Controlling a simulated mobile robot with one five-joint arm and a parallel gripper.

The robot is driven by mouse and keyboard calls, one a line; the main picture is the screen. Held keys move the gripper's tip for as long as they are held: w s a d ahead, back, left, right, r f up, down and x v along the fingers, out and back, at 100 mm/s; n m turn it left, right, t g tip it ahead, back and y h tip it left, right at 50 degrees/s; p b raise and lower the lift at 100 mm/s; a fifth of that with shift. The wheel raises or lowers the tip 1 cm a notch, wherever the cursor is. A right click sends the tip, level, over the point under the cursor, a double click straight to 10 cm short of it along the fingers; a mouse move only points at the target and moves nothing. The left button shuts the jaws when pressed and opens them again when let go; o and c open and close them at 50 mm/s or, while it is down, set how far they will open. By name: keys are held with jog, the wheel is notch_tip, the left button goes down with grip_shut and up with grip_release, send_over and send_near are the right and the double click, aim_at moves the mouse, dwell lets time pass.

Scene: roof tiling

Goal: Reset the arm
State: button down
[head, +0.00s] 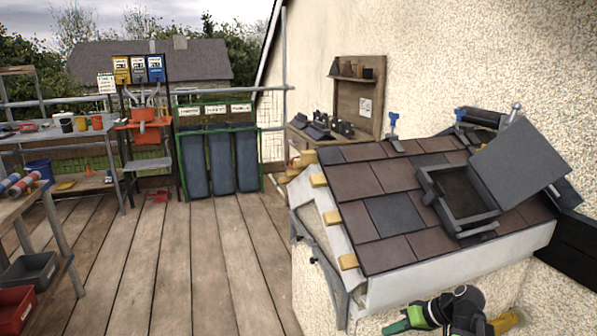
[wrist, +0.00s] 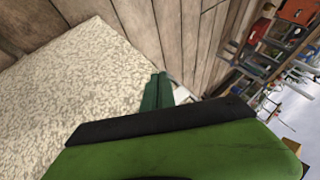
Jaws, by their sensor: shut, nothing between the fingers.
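My gripper (wrist: 157,92) shows in the wrist view as dark green fingers, closed together with nothing between them. In front of the camera is a green and black part of my own arm. In the head view my folded arm is at the bottom right, low in front of the small tiled roof (head: 358,187), with the green gripper end (head: 396,327) partly cut off by the frame edge. The gripper is apart from the tiles. In the wrist view a pale rough-textured wall (wrist: 85,85) lies beside the fingers.
An open roof window (head: 458,197) with its lid raised stands on the tiled roof. Blue bins (head: 220,162) stand at the back. A bench with a red crate (head: 17,308) and grey crate (head: 28,270) is at left. The wooden deck (head: 185,260) between is clear.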

jog(key=s+a+f+m+g+h, duration=0.1)
jog(key=s+a+f+g+h, duration=0.2)
jog(key=a, duration=0.4)
jog(key=a+f+g+h, duration=0.1)
jog(key=a+f+h, duration=0.25)
jog(key=a, duration=0.45)
notch_tip(320, 180, up, 31)
jog(key=p, duration=3)
jog(key=shift+d+m+h+p, duration=0.3)
jog(key=shift+d+h, duration=0.05)
jog(key=shift+s, duration=0.1)
